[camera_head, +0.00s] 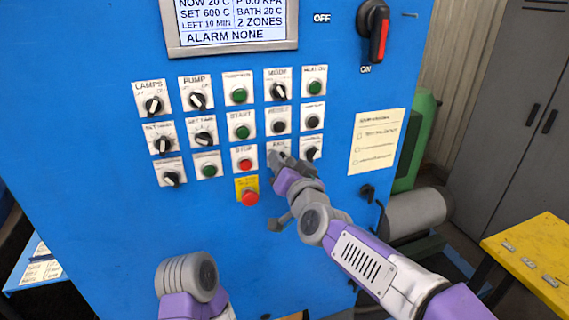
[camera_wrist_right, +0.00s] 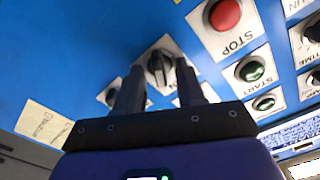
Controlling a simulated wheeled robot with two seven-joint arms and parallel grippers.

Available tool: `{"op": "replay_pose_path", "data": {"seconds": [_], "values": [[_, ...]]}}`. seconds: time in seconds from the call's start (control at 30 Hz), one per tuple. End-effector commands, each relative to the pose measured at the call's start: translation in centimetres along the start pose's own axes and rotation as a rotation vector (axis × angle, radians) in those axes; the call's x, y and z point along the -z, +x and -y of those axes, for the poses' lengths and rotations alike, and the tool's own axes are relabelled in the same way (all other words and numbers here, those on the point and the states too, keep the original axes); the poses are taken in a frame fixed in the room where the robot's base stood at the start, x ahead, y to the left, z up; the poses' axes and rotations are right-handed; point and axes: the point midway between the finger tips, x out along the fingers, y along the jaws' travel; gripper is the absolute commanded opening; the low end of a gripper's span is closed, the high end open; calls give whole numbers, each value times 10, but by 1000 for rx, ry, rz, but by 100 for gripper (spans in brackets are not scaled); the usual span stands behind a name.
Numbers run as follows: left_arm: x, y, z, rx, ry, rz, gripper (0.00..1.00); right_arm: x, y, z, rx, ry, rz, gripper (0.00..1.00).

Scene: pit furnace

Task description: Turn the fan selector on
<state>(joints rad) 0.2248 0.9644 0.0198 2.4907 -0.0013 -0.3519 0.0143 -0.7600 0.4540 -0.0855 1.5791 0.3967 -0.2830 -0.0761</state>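The fan selector (camera_head: 279,148) is on the blue panel, its white plate labelled FAN in the head view. My right gripper (camera_head: 280,162) is in front of it and covers most of its knob. In the right wrist view the dark selector knob (camera_wrist_right: 160,68) shows between the two fingertips of my right gripper (camera_wrist_right: 159,72), which are apart on either side of it. I cannot tell whether the fingers touch the knob. Part of my left arm shows at the bottom of the head view; its gripper is out of view.
The red stop button (camera_head: 245,164) is left of the fan selector, and a red button on a yellow plate (camera_head: 249,197) is below that. Another selector (camera_head: 311,153) is close on the right. A red-handled main switch (camera_head: 379,35) is at upper right. A display (camera_head: 233,22) reads ALARM NONE.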

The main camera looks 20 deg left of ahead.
Motion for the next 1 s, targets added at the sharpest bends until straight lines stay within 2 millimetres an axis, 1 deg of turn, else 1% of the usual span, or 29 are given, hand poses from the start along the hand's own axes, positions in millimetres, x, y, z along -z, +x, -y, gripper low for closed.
{"op": "replay_pose_path", "data": {"seconds": [0.17,0.27,0.37,0.6,0.7,0.8,1.0], "values": [[0,0,0,0,0,0,43,0,-1,0,0,-1,0,38],[0,0,0,0,0,0,43,0,-7,0,0,-1,0,38],[0,1,0,0,0,0,43,0,-20,0,1,-1,0,38],[0,0,0,0,0,0,43,1,-57,0,1,0,-1,38],[0,0,0,0,0,0,43,1,-68,1,1,0,-1,38],[0,-1,0,0,0,0,43,1,-74,0,1,0,-1,38],[0,-1,0,0,0,0,43,0,-76,0,0,-1,0,38]]}}
